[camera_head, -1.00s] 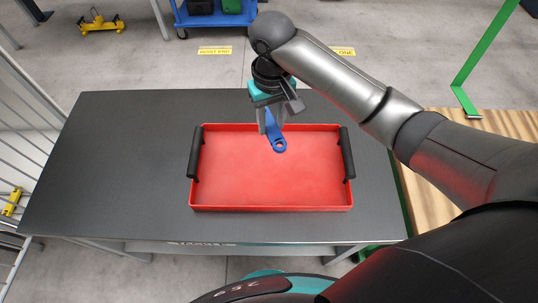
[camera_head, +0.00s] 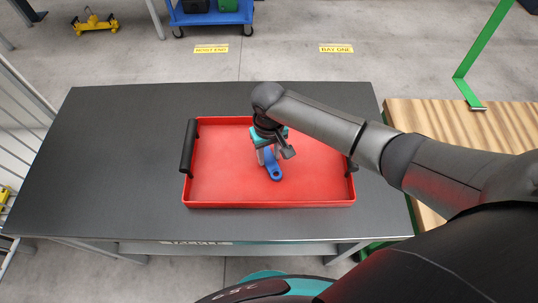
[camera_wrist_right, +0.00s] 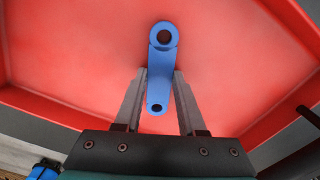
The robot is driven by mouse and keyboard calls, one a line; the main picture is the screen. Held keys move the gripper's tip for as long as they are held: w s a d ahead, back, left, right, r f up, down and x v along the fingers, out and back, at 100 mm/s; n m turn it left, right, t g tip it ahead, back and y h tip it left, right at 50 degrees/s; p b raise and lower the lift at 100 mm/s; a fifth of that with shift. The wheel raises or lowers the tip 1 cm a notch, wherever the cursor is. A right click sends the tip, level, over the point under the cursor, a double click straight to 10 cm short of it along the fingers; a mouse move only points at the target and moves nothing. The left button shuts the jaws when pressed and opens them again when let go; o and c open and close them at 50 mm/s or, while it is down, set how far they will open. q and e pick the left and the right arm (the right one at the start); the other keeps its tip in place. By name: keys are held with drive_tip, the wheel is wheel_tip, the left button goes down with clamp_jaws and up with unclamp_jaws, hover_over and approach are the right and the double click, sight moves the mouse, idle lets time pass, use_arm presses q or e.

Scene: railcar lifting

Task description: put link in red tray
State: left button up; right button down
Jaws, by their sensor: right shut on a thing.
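The blue link (camera_head: 273,168) is a flat bar with a hole at each end. My right gripper (camera_head: 268,158) is shut on it, over the inside of the red tray (camera_head: 225,185). In the right wrist view the link (camera_wrist_right: 161,68) lies between the two fingers of the right gripper (camera_wrist_right: 161,85), with its larger holed end pointing away past the fingertips. The red tray floor (camera_wrist_right: 80,60) fills the space behind it. I cannot tell whether the link touches the tray floor. My left gripper is not in view.
The tray stands on a dark grey table (camera_head: 110,150) with free room to its left. The tray has black handles (camera_head: 188,148) at its sides; my right arm partly covers the right one. A wooden-topped bench (camera_head: 440,120) stands at the right. A blue cart (camera_head: 210,15) is beyond the table.

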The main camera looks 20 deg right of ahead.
sight(269, 159)
drive_tip(key=shift+f, duration=0.1)
drive_tip(key=c, duration=0.5)
unclamp_jaws()
wheel_tip(269, 159, up, 12)
drive_tip(key=p, duration=0.3)
